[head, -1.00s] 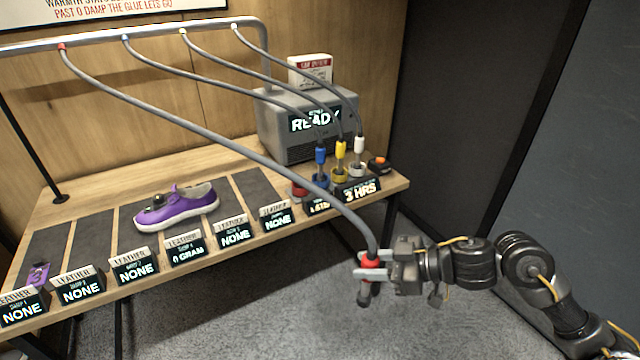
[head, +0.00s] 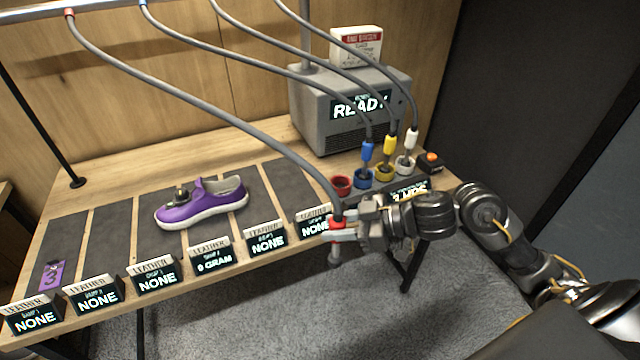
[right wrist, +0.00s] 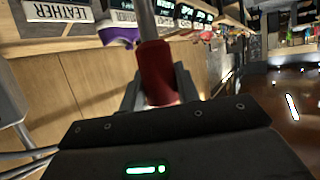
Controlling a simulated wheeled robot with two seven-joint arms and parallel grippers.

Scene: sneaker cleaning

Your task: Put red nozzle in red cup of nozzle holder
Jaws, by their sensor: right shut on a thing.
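The red nozzle (head: 338,224) hangs on a grey hose. My right gripper (head: 342,232) is shut on it, just off the table's front edge, below and in front of the cups. In the right wrist view the red nozzle (right wrist: 157,72) stands between the fingers. The red cup (head: 341,184) of the nozzle holder is empty, at the left end of the row of cups. The blue nozzle (head: 368,151), yellow nozzle (head: 389,144) and white nozzle (head: 411,139) stand in the cups beside it. My left gripper is not in view.
A purple sneaker (head: 203,205) lies on a dark strip on the table. Several label signs (head: 157,277) line the front edge. A grey machine (head: 345,112) reading READY stands behind the cups. An orange button (head: 432,158) is right of them. Other hoses hang overhead.

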